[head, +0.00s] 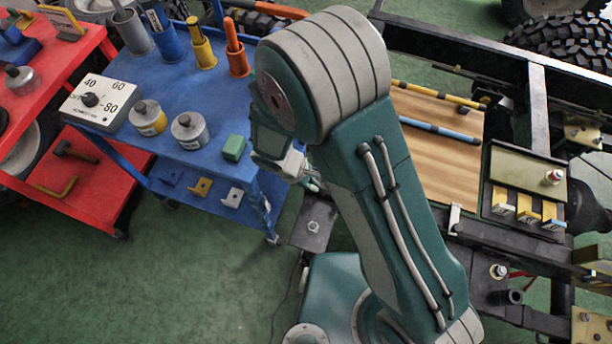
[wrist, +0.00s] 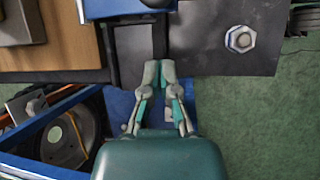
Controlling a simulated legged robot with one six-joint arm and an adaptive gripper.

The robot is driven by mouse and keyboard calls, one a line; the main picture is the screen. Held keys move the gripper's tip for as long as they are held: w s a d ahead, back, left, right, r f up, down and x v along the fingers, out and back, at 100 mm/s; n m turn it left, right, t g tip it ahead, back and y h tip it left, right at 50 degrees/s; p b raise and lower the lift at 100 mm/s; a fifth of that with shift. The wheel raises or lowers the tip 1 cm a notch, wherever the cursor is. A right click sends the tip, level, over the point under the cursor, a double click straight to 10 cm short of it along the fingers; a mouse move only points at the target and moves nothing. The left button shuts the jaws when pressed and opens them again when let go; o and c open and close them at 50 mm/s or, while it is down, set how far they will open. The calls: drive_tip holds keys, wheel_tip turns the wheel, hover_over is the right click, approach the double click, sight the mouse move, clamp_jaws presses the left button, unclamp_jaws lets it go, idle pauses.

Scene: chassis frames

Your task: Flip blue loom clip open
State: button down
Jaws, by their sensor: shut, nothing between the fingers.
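A blue length with dark ends, like a cable loom (head: 438,129), lies across the wooden board (head: 440,165) in the head view. I cannot make out a separate blue clip on it or whether one is open. A blue piece (wrist: 122,8) shows at the top edge of the wrist view, cut off; I cannot tell what it is. My gripper (wrist: 160,70) is shut and empty, with its fingertips together over a dark plate, below that blue piece. In the head view my gripper (head: 314,182) is mostly hidden behind my arm, between the blue cart and the board.
A blue cart (head: 185,88) with tool holders, cans and a green block stands left. A red cart (head: 65,70) is further left. A yellow-black length (head: 435,95) lies on the board. A bolted plate (wrist: 210,45) lies beside my fingers.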

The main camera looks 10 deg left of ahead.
drive_tip(key=shift+x, duration=1.2)
drive_tip(key=shift+s+d+r, duration=0.2)
drive_tip(key=shift+d+r, duration=0.7)
drive_tip(key=shift+r, duration=0.25)
drive_tip(key=shift+s+d+r, duration=0.15)
drive_tip(key=shift+d+r, duration=0.25)
